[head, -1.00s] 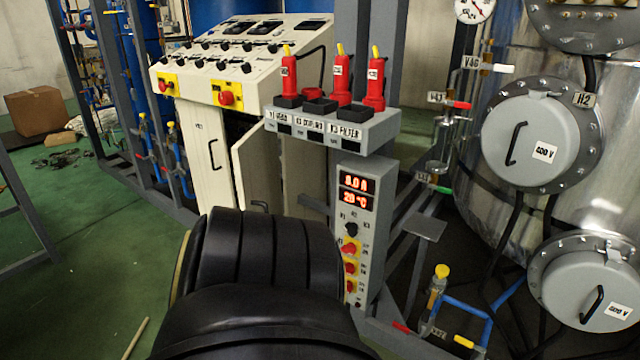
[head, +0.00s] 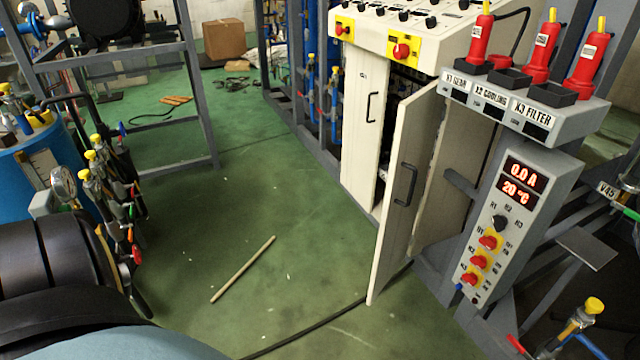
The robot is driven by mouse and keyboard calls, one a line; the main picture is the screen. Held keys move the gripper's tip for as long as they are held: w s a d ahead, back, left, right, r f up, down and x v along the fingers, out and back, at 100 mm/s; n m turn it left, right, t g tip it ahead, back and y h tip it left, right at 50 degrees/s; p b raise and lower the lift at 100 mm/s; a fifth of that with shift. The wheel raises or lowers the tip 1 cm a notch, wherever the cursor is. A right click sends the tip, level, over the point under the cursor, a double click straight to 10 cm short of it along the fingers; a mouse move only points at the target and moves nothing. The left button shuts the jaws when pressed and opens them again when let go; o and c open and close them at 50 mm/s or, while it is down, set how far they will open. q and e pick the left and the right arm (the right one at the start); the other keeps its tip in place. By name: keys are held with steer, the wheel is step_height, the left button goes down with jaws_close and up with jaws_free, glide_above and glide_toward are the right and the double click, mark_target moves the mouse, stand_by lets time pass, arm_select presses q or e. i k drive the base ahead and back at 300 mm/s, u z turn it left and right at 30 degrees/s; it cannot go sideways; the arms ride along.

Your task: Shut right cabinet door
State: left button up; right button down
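The right cabinet door (head: 396,215) is a cream panel with a black handle (head: 405,185). It stands open, swung out toward me from the cream control cabinet (head: 357,150). The dark inside of the cabinet shows between it and the left cabinet door (head: 372,105), which looks shut. Neither gripper is in view.
A grey post with a display box (head: 510,225) and a shelf of red plugs (head: 520,105) stands close right of the door. A wooden stick (head: 243,269) and a dark cable (head: 310,338) lie on the green floor. Blue equipment (head: 45,180) stands left.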

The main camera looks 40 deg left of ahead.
mark_target(419, 116)
steer(key=u, duration=0.8)
steer(key=i, duration=1.65)
steer(key=u, duration=0.25)
steer(key=k, duration=0.9)
steer(key=z, duration=0.4)
